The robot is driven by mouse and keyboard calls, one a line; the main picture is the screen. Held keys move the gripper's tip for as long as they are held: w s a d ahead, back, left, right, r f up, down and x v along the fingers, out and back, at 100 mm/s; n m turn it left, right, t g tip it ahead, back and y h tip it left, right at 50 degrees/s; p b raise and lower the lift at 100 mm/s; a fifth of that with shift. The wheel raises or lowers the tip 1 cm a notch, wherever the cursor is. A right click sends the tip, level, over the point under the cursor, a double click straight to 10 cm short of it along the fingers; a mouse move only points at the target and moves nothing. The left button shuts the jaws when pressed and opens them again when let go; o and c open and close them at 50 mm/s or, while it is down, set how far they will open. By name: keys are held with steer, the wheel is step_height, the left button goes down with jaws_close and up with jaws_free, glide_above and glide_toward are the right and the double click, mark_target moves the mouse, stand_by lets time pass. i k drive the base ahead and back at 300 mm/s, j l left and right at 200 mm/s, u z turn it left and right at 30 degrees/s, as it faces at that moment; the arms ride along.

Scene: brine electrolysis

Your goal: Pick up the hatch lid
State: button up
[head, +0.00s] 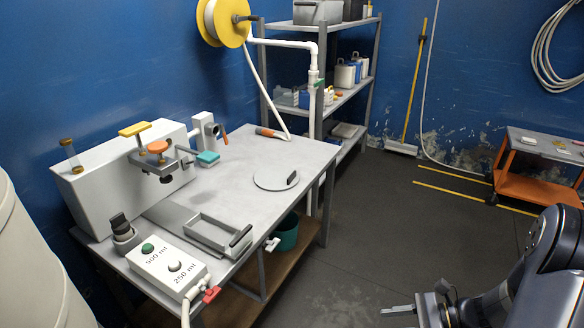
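A flat, round grey disc with a small black handle, which looks like the hatch lid (268,181), lies on the metal table (240,195), right of its middle. The black handle (292,177) stands up near the disc's right edge. My gripper (398,311) is at the bottom edge of the head view, low over the floor and well to the right of the table. It is apart from the lid.
A grey box machine (125,170) with clamp parts stands at the table's back left. A shallow tray (207,236) and a button box (163,265) sit at the front. A shelf rack (372,70) and orange cart (532,185) stand farther off. The floor between is clear.

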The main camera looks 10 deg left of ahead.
mark_target(273, 178)
steer(key=i+u, duration=0.2)
steer(key=i, duration=0.25)
steer(key=i+l+u, duration=0.2)
steer(key=i, duration=0.2)
steer(key=i+l+u, duration=0.2)
steer(key=i, duration=0.2)
steer(key=i+l+u, duration=0.2)
steer(key=i, duration=0.2)
steer(key=i+l+u, duration=0.45)
steer(key=u, duration=0.15)
steer(key=i+l+u, duration=0.55)
steer(key=l, duration=0.2)
steer(key=l+u, duration=0.3)
steer(key=i+l+u, duration=0.1)
steer(key=l+u, duration=0.2)
steer(key=l, duration=0.2)
